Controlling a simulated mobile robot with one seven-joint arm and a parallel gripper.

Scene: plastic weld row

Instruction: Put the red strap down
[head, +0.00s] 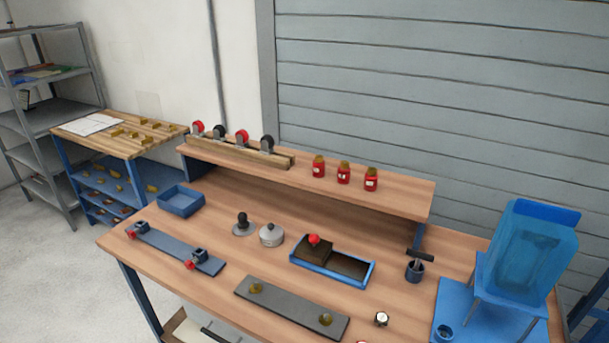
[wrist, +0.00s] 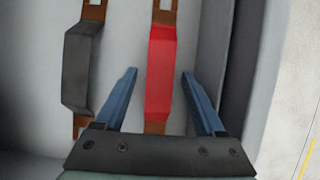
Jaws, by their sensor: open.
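The red strap (wrist: 160,62) shows in the wrist view, a raised red middle with flat brown ends, on a pale grey surface. My gripper (wrist: 159,74) is open, with one blue finger on each side of the strap. Gaps show between the strap and both fingers, so it is not clamped. The strap's near end goes out of sight behind the gripper's dark body. I cannot make out the strap or my gripper in the head view.
A dark grey strap (wrist: 80,65) lies left of the red one. A grey wall (wrist: 210,45) rises close to the right finger. The head view shows a wooden bench (head: 215,290) with a blue tray (head: 180,201), a two-part blue tray (head: 331,274) and a grey plate (head: 290,310).

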